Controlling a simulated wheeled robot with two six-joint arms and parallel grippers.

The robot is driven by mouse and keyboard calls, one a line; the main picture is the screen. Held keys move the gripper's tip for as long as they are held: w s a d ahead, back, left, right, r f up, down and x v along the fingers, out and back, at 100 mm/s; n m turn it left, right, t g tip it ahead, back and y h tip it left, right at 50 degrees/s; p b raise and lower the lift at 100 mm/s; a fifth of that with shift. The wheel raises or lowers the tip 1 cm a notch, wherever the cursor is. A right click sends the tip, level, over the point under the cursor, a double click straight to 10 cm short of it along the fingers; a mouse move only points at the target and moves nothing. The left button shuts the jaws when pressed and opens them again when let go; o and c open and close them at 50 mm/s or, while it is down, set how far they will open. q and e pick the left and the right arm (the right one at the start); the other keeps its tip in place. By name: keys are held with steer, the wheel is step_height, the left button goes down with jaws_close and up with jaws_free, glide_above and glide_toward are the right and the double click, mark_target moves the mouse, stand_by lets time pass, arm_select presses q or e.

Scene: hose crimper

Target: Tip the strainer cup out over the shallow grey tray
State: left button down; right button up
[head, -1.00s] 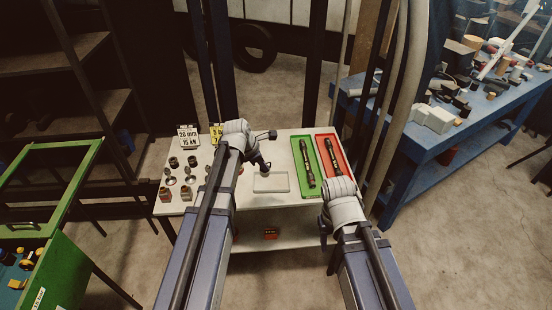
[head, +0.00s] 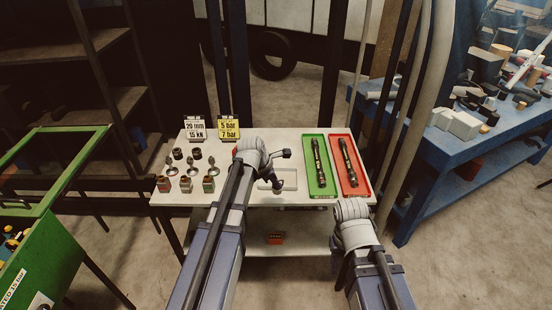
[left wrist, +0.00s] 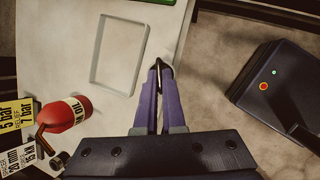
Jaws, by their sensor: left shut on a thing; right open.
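The shallow grey tray (head: 265,189) lies on the white tabletop, partly behind my left gripper in the head view. In the left wrist view the tray (left wrist: 98,50) is empty, left of the fingers. My left gripper (head: 279,187) is above the tray area in the head view. In the left wrist view its purple fingers (left wrist: 158,72) are shut on a small dark piece with a thin rim at the tips. I take this as the strainer cup, but its bowl and contents cannot be made out. My right gripper (head: 340,264) hangs at the table's front right, apart from everything.
A green tray (head: 309,150) and a red tray (head: 364,186) hold dark hoses at the right. Spoons (head: 192,168) and small jars stand at the left, before two signs (head: 228,127). A red oil can (left wrist: 66,115) and dark box (left wrist: 270,90) show in the wrist view.

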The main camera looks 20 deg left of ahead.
arm_select(q)
steer(key=shift+f+b, duration=0.3)
steer(key=shift+f, duration=0.5)
steer(key=shift+w, duration=0.2)
steer(key=w+a+r+m+h+p, duration=0.1)
steer(key=w+a+r+p, duration=0.15)
steer(key=w, duration=0.35)
steer(key=w+a+r+m+p, duration=0.1)
steer(key=w+r+m+p, duration=0.1)
steer(key=w+r+p, duration=0.3)
arm_select(e)
step_height(320, 180, up, 5)
steer(key=b, duration=0.1)
arm_select(q)
steer(key=d+f+m+t+y+b, duration=0.3)
steer(key=t+y+b, duration=1)
steer(key=b, duration=1.8)
steer(key=shift+s+f+m+y, duration=0.45)
steer(key=shift+f+m+y, duration=0.95)
steer(key=shift+m, duration=0.5)
arm_select(e)
step_height(320, 180, down, 32)
steer(key=shift+r, duration=0.2)
arm_select(q)
steer(key=shift+r, duration=0.15)
